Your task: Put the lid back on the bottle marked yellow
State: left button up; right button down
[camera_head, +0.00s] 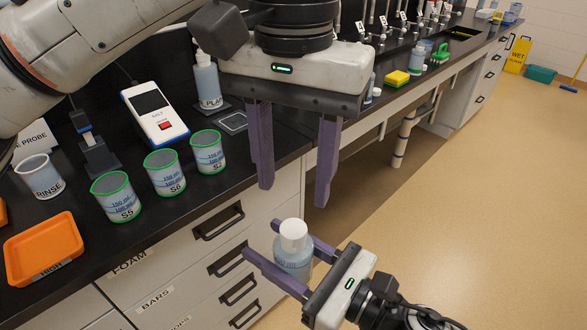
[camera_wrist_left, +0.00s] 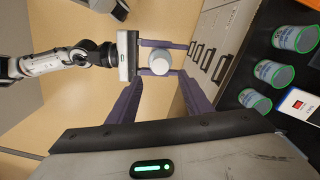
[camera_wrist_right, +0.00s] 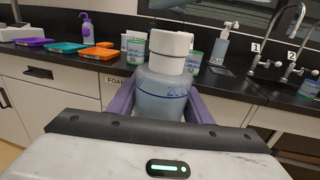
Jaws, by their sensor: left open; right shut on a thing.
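A clear bottle (camera_head: 292,263) with bluish contents is upright between the fingers of my right gripper (camera_head: 262,239), which is shut on it in front of the counter. A white lid (camera_head: 293,233) sits on top of the bottle; it also shows in the right wrist view (camera_wrist_right: 170,50). I cannot tell how tightly it is seated. No yellow mark shows on the bottle. My left gripper (camera_head: 295,193) is open and empty, pointing down just above the lid. In the left wrist view the lid (camera_wrist_left: 160,66) lies between the left fingers, beyond their tips.
Taps stand along the back. The held bottle is over open floor beside the drawers (camera_head: 220,265).

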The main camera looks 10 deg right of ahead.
aim_at(293, 228)
pick_arm(q)
jog(key=shift+f, duration=0.1)
jog(key=shift+f, duration=3.95)
jog(key=c, duration=1.1)
jog(key=m, duration=1.1)
jog(key=o, duration=1.1)
jog(key=shift+o, duration=0.2)
jog(key=shift+r, duration=0.1)
